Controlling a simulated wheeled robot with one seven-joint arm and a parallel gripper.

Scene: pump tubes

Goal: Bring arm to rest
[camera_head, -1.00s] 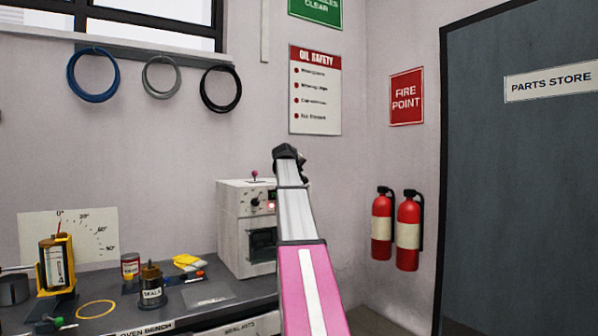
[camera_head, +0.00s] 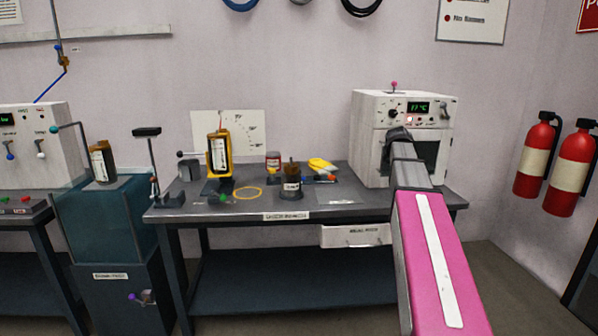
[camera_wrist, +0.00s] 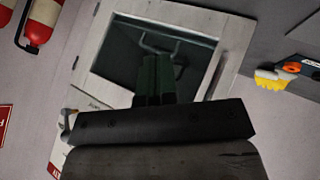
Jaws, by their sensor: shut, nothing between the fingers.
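My gripper (camera_wrist: 154,62) is shut and empty in the wrist view, its dark fingers together in front of the oven's dark opening. In the head view my arm reaches forward from the lower right, pink then grey, and its dark end (camera_head: 398,134) overlaps the front of the white oven (camera_head: 372,108). The oven also fills the middle of the wrist view (camera_wrist: 127,16), tilted. Whether my gripper touches the oven cannot be told. The fingertips are hidden in the head view.
The oven bench (camera_head: 300,212) holds an amber tube in a yellow stand (camera_head: 218,155), a seals pot (camera_head: 291,186), a red-labelled tin (camera_head: 273,161) and a yellow cloth (camera_head: 321,164). A teal tank (camera_head: 105,225) stands left. Fire extinguishers (camera_head: 537,158) hang right.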

